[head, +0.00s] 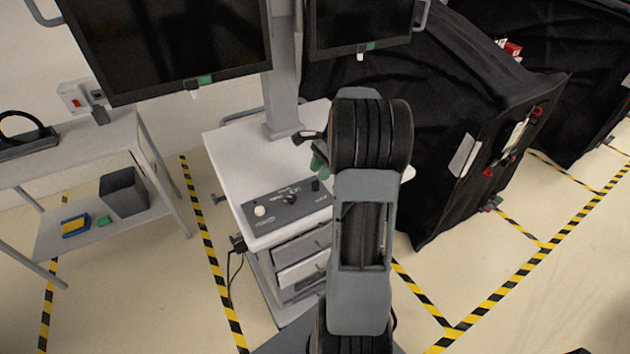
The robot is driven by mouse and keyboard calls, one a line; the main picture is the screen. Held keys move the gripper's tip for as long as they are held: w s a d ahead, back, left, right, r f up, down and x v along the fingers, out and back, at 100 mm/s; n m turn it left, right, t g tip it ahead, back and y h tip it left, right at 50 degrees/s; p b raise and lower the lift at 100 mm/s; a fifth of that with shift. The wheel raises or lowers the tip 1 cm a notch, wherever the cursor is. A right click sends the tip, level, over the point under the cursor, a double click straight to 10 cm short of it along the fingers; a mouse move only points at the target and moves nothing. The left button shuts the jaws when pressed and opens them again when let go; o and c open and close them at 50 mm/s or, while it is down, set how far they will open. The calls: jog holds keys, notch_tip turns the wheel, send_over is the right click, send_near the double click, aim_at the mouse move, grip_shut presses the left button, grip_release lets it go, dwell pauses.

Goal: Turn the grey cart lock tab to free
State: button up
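I cannot make out a grey lock tab for certain. A black covered cart (430,130) stands right of the white cart, with a pale plate (466,155) and small red parts (537,112) on its side. My arm rises in front of the white cart and hides part of the covered cart. A dark piece with green below it, perhaps my gripper (316,150), shows left of the arm; the rest is hidden, so its opening cannot be told.
A white cart (225,150) carries a grey control panel (285,208) and two dark monitors (170,40). A shelf table (90,140) with a grey bin (124,192) stands left. Another black covered cart (560,80) is at the right. Taped floor (560,290) is clear at lower right.

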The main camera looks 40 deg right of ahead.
aim_at(315, 181)
jog(key=shift+x, duration=2.2)
grip_shut()
